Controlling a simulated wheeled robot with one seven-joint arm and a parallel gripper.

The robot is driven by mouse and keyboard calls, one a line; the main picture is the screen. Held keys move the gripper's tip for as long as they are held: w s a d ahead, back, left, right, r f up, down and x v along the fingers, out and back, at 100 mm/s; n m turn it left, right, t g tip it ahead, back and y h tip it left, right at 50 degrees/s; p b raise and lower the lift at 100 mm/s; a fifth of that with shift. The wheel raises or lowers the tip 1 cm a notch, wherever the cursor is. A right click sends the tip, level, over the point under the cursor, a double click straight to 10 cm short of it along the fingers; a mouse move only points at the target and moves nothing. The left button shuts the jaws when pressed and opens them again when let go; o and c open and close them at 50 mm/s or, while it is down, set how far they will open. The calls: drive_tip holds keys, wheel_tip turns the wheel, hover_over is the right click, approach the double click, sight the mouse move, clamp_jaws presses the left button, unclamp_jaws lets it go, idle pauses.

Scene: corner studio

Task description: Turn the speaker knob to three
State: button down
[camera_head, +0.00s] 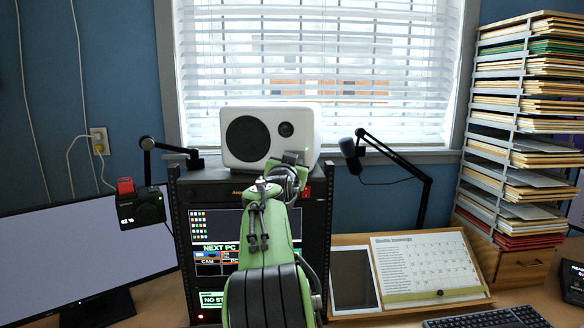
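The speaker (306,120) is a white box with rounded corners, a large dark cone on the left and a small round dark tweeter at upper right. It stands on top of the black equipment rack (324,190), under the window. My green arm reaches up from the bottom middle, and my gripper (291,163) is at its far end, in front of the speaker's lower right front. The gripper and arm cover that part of the speaker, and I see no knob or scale marks. The fingers are too small and overlapped to tell whether they are open or touching anything.
A microphone (348,148) on a boom is to the right. A tablet (354,279), a calendar (428,262) and a tall paper rack (512,150) fill the right side.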

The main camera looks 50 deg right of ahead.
drive_tip(key=shift+f, duration=0.25)
drive_tip(key=c, duration=0.9)
unclamp_jaws()
drive_tip(key=shift+r, duration=0.15)
drive_tip(key=b+v, duration=0.2)
drive_tip(key=v, duration=1.4)
drive_tip(key=shift+b, duration=0.35)
